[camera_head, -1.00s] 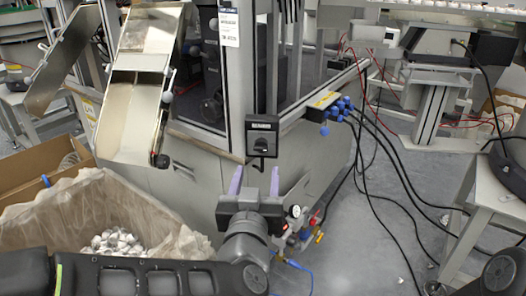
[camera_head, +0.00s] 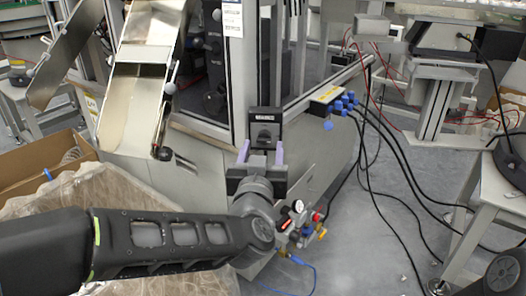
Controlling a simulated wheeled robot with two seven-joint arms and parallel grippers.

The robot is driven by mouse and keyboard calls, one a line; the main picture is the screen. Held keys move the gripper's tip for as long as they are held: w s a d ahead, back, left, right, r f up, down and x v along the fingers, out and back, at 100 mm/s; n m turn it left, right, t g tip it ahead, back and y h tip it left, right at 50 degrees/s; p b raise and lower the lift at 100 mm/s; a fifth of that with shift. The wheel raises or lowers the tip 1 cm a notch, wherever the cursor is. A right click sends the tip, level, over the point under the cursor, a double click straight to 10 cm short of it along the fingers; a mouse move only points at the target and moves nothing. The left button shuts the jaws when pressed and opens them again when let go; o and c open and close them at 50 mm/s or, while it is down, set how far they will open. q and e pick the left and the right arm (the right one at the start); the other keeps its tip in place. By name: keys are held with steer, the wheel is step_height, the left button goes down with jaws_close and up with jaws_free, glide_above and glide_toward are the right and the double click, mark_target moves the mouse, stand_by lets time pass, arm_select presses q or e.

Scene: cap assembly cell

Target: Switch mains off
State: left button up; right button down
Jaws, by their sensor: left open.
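The mains switch (camera_head: 264,129) is a black box with a rotary knob and a pale label strip. It is mounted on the corner of the machine frame, at the upper middle of the head view. My left gripper (camera_head: 261,153) is open, its two purple-grey fingers pointing up at the switch from below. The fingertips are apart and lie at the lower left and lower right of the box in the picture. I cannot tell whether they touch it. No object shows between the fingers.
A cardboard bin with a plastic liner (camera_head: 110,185) stands at left, partly behind my left arm. A metal chute (camera_head: 135,110) hangs above it. A valve and gauge group (camera_head: 300,222) sits below the switch. Black cables (camera_head: 385,150) run down at right over open floor.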

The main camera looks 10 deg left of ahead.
arm_select(q)
steer(key=shift+w+a, duration=0.1)
steer(key=shift+w, duration=0.5)
jaws_close()
